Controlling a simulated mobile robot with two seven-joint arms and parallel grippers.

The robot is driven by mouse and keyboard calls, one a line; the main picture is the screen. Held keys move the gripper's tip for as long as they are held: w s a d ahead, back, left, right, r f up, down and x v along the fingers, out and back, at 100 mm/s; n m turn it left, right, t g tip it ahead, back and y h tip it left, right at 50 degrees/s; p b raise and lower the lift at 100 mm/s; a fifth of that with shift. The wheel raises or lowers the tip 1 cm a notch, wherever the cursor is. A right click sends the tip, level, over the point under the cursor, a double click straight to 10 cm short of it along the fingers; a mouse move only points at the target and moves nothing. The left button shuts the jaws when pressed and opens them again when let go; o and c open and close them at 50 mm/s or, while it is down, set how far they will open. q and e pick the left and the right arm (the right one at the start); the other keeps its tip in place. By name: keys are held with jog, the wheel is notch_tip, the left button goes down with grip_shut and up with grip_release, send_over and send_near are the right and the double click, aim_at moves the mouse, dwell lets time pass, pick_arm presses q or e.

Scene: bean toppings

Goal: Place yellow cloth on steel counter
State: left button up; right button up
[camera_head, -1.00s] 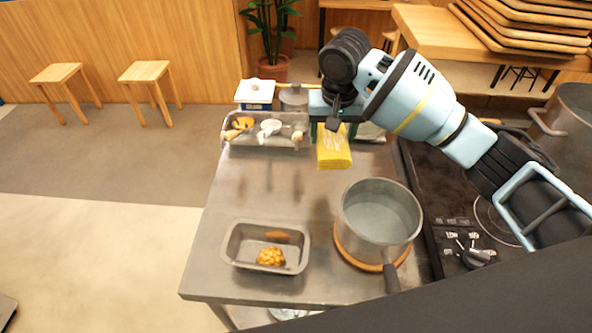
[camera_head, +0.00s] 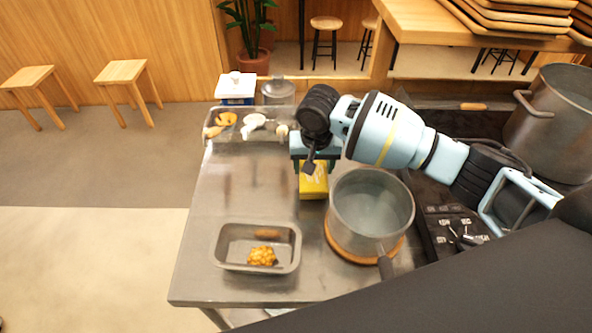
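The yellow cloth (camera_head: 314,187) is a folded block just left of the pot, over the steel counter (camera_head: 240,190). My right gripper (camera_head: 313,170) is directly above it, pointing down, and appears shut on its top part. The fingertips and the cloth's upper part are partly hidden by the wrist and gripper body. I cannot tell whether the cloth's underside touches the counter. My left gripper is not in view.
A grey pot (camera_head: 372,208) on a wooden trivet (camera_head: 336,240) stands close right of the cloth. A metal tray (camera_head: 219,262) with orange beans is at the front left. Another tray (camera_head: 232,135) with several items is at the back. The counter's left middle is clear.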

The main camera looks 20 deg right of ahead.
jog(key=shift+f, duration=0.6)
jog(key=a, duration=0.2)
jog(key=w+a, duration=0.1)
jog(key=a, duration=0.1)
jog(key=shift+w, duration=0.1)
jog(key=shift+d+f, duration=0.1)
jog(key=shift+f, duration=0.45)
jog(key=shift+f, duration=0.1)
jog(key=o, duration=1.1)
